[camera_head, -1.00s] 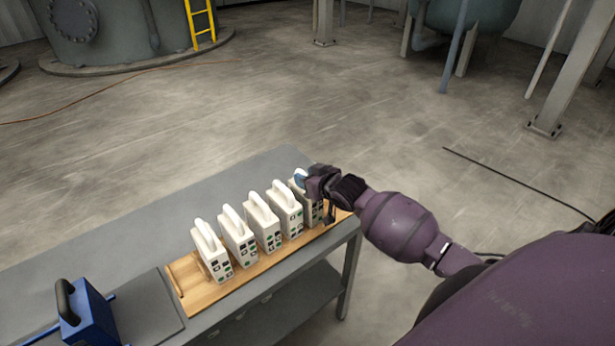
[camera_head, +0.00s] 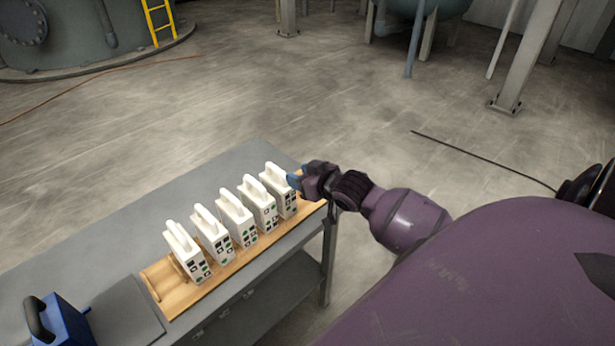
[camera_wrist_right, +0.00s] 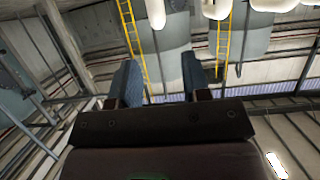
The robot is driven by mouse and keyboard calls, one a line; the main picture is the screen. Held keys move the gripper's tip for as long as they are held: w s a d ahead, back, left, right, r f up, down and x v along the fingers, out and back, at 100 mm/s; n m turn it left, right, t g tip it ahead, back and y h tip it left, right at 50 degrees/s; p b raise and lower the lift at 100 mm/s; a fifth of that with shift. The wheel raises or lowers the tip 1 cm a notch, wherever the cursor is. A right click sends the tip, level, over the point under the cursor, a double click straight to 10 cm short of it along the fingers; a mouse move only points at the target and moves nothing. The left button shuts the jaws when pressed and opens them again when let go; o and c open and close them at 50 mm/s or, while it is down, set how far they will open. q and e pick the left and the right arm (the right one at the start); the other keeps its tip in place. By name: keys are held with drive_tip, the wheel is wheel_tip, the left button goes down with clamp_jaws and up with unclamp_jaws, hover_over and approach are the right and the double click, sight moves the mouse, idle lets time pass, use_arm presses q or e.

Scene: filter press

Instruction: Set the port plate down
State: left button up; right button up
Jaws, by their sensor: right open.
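Several white port plates with loop handles and dark and green marks stand upright in a row on a wooden rack. The rightmost port plate (camera_head: 275,186) stands at the rack's right end. My right gripper (camera_head: 296,180) is just to the right of its upper part, with blue fingertips. In the right wrist view the two fingers (camera_wrist_right: 160,82) are apart with nothing between them. White handles (camera_wrist_right: 156,13) show beyond them at the top edge. Whether a finger touches the plate, I cannot tell. My left gripper is not in view.
The wooden rack (camera_head: 163,303) lies along the front edge of a grey table (camera_head: 98,234). A blue case with a dark handle (camera_head: 63,325) stands at the lower left. The table behind the row is clear. A lower shelf (camera_head: 270,296) shows underneath.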

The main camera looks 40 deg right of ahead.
drive_tip(key=s+a+f, duration=0.3)
drive_tip(key=s+f, duration=0.2)
drive_tip(key=s, duration=0.2)
drive_tip(key=s+a+f+g+h, duration=0.1)
drive_tip(key=s+a+f, duration=0.3)
drive_tip(key=s+f, duration=0.1)
drive_tip(key=s+a+f+g, duration=0.1)
drive_tip(key=s+a+f, duration=0.3)
drive_tip(key=s, duration=0.4)
drive_tip(key=shift+s+f, duration=0.3)
drive_tip(key=shift+f, duration=0.6)
